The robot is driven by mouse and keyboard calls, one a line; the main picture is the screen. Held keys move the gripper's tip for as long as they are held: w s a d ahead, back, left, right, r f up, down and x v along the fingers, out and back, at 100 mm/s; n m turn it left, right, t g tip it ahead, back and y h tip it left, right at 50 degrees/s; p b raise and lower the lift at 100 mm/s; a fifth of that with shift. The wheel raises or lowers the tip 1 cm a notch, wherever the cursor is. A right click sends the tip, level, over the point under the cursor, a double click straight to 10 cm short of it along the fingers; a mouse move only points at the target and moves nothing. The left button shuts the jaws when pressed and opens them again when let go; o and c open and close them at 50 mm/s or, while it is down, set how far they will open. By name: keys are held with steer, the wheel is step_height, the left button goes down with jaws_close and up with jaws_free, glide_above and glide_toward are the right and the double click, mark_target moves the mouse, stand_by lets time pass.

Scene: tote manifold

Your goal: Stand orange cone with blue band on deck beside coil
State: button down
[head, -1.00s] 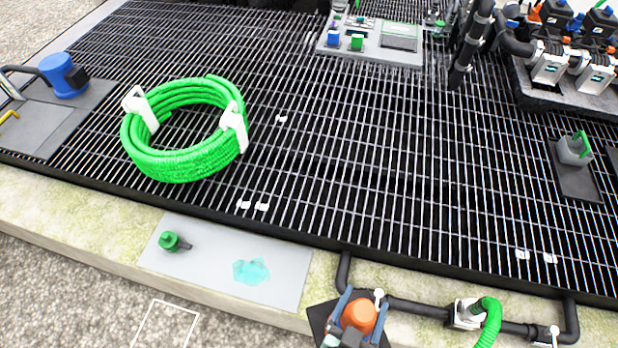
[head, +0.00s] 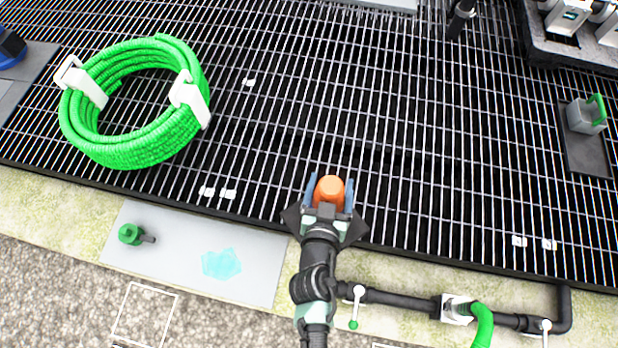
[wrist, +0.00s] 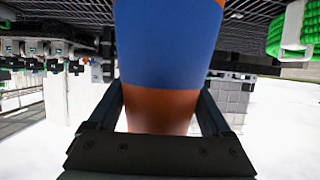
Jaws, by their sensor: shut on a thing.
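The orange cone shows its top (head: 329,190) between the blue fingers of my gripper (head: 328,189) in the head view. The wrist view shows the cone close up, with its wide blue band (wrist: 167,45) and orange below it (wrist: 160,108), between the two dark fingers. My gripper is shut on the cone, over the near part of the grated deck (head: 400,170). The head view does not show whether the cone's base touches the deck. The green hose coil (head: 135,150) lies on the deck to the left, with white straps, well apart from the cone.
A grey plate (head: 200,285) with a green fitting (head: 131,234) and a pale blue stain lies on the near ledge. A black pipe with a green hose (head: 484,325) runs at the lower right. The grating between coil and gripper is clear but for small white clips.

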steer(key=w+d+f+m+g+h+b, duration=0.25)
steer(key=w+d+m+h+b, duration=0.25)
steer(key=w+d+b, duration=0.55)
step_height(320, 180, down, 9)
steer(key=w+a+b, duration=0.1)
steer(key=a+b, duration=0.1)
steer(key=b, duration=0.1)
steer(key=shift+w, duration=0.4)
steer(key=shift+f+t+b, duration=0.1)
steer(key=shift+t+b, duration=0.15)
steer(key=shift+b, duration=0.05)
steer(key=shift+f, duration=0.15)
jaws_free()
steer(key=shift+s, duration=0.1)
